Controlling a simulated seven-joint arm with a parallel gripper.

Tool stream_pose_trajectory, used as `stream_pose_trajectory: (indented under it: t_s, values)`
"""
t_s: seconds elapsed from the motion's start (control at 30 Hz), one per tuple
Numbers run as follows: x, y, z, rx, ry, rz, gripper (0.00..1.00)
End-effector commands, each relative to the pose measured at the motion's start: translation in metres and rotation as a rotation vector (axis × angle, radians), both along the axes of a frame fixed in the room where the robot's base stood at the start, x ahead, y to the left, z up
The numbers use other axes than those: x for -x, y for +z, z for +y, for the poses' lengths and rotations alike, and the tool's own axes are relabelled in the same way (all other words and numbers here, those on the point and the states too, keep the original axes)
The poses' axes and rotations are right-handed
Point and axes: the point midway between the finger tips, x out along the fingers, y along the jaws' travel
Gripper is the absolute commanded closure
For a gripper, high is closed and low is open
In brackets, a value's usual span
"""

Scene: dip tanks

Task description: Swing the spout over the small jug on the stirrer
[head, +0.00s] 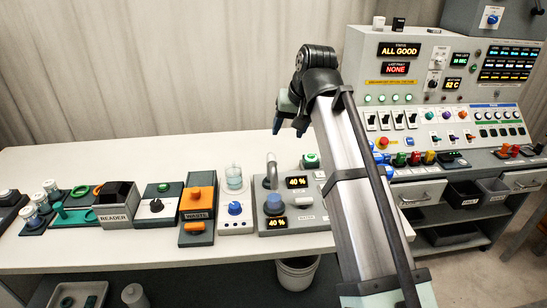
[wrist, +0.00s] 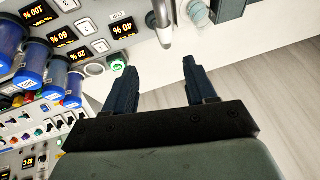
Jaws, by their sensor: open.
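The small clear jug (head: 233,182) stands on the white stirrer (head: 236,222), which has a blue knob. The grey curved spout (head: 271,172) rises from the dispenser unit (head: 292,222) just right of the stirrer. It stands beside the jug, not over it. In the wrist view the spout (wrist: 162,28) shows at the top, beyond my fingers, with a pale round item to its right. My gripper (head: 290,127) is open and empty, raised above the bench behind the spout. Its two dark fingers (wrist: 158,82) are apart in the wrist view and touch nothing.
An orange-topped waste unit (head: 197,205), a dial unit (head: 157,205) and the reader box (head: 116,206) stand left of the stirrer. A control console (head: 440,110) rises at the right. Blue containers (wrist: 35,60) show left in the wrist view. The back of the bench is clear.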

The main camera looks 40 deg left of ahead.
Motion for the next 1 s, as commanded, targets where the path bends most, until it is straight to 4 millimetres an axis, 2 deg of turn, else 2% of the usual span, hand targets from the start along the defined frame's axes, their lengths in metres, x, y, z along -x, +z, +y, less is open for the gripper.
stream_pose_trajectory:
  t_s: [0.1, 0.27, 0.8, 1.0]
  values:
    - [0.008, 0.000, 0.005, 0.001, 0.017, 0.003, 0.44]
    - [0.007, -0.011, 0.010, 0.002, 0.019, 0.006, 0.44]
    - [-0.005, -0.086, 0.043, 0.001, 0.018, 0.005, 0.44]
    - [-0.009, -0.108, 0.053, 0.000, 0.017, 0.005, 0.44]
